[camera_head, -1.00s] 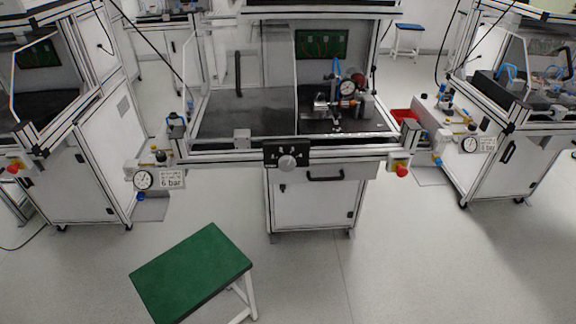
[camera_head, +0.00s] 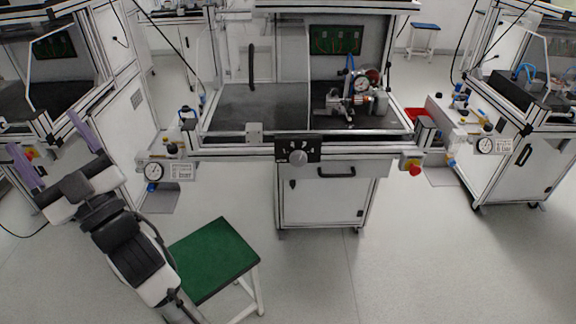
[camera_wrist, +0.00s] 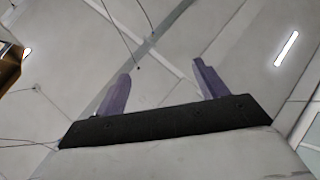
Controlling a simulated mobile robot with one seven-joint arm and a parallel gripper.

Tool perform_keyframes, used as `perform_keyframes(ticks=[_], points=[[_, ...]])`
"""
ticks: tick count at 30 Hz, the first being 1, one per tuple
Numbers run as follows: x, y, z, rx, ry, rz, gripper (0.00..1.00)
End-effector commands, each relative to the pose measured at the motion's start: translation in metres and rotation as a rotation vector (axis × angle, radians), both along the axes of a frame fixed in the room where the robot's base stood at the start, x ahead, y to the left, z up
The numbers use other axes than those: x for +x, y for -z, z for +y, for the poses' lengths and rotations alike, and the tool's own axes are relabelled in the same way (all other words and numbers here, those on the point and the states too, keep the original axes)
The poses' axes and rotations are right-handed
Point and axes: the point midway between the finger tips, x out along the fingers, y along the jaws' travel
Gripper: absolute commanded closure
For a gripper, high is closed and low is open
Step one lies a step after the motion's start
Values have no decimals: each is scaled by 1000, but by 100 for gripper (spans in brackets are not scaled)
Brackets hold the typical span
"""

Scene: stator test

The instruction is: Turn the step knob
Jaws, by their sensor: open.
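The step knob (camera_head: 298,157) is a round grey knob on a black panel (camera_head: 312,149) with white marks. The panel sits on the front rail of the middle test bench. My gripper (camera_head: 50,148) is at the left of the head view, with two purple fingers spread apart and nothing between them. It is well to the left of the knob and apart from it. In the wrist view my gripper (camera_wrist: 163,85) points at the ceiling and is empty. The knob does not show in the wrist view.
A green-topped stool (camera_head: 215,258) stands on the floor beside my arm. A pressure gauge (camera_head: 154,171) hangs at the bench's left, and a red emergency button (camera_head: 414,170) at its right. A drawer handle (camera_head: 336,172) is below the panel.

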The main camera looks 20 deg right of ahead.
Motion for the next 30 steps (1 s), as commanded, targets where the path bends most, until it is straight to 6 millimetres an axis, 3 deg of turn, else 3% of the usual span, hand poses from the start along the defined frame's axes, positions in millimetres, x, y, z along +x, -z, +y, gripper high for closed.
perform_keyframes(ticks=[1, 3, 9, 13, 18, 21, 24, 30], points=[[26, 22, -27, -18, 76, 60, 28], [56, 50, -62, -43, 168, 141, 28], [110, 136, -178, -76, 408, 378, 28], [122, 195, -258, -68, 547, 535, 28], [112, 265, -349, -29, 684, 719, 28], [101, 294, -384, -2, 734, 795, 28], [92, 312, -405, 17, 763, 842, 28], [93, 321, -419, 27, 779, 869, 28]])
